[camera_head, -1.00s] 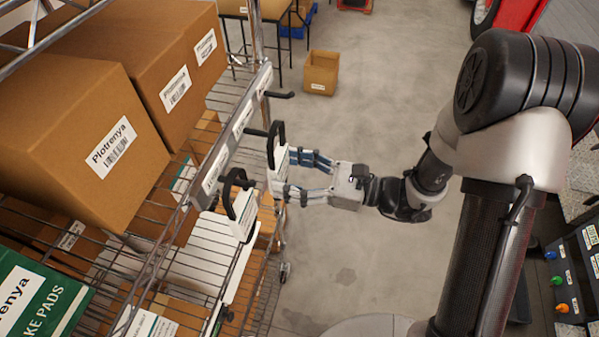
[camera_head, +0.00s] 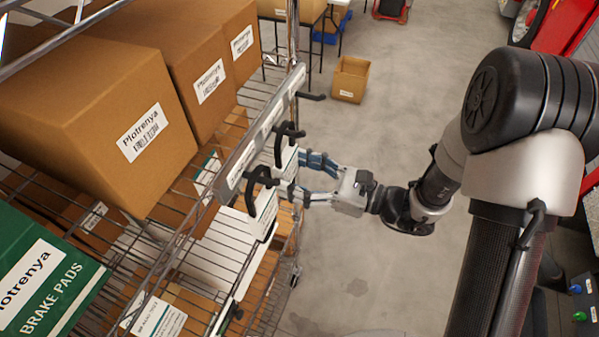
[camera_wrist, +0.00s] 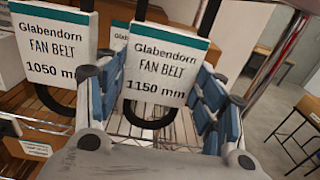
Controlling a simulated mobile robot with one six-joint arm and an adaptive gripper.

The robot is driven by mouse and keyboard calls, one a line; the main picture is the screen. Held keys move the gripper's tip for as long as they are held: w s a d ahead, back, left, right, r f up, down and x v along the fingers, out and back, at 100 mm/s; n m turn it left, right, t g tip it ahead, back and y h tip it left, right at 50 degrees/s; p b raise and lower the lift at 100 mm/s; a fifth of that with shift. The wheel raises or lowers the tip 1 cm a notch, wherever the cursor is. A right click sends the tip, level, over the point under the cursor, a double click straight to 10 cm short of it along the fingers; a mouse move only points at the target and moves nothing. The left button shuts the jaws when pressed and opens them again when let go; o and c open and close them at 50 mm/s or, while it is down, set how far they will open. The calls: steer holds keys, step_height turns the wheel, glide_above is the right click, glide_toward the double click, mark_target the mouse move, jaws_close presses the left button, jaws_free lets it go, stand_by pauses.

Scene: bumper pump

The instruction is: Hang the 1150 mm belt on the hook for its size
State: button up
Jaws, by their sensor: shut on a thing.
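The 1150 mm belt is a black loop (camera_head: 280,148) with a white and green card (camera_wrist: 158,68) reading "Glabendorn FAN BELT 1150 mm". My gripper (camera_head: 298,174) is shut on its card, with blue fingers on both sides in the wrist view (camera_wrist: 160,85). The belt hangs upright at the middle hook (camera_head: 294,133) of the shelf's rail (camera_head: 262,132). The hook's tip shows on the gripper side of the loop, so the loop appears to be around the hook. The rail's size labels are too small to read.
A 1050 mm belt (camera_head: 262,204) hangs on the near hook, close to the held card; its card (camera_wrist: 48,45) is left in the wrist view. The far hook (camera_head: 312,96) is bare. Cardboard boxes (camera_head: 110,120) fill the wire shelf. Floor right of the shelf is open.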

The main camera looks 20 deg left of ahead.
stand_by(0.4)
steer(key=o, duration=1.2)
steer(key=shift+d, duration=0.1)
steer(key=d, duration=0.8)
steer(key=s+d, duration=0.1)
steer(key=d, duration=0.3)
steer(key=shift+a, duration=0.1)
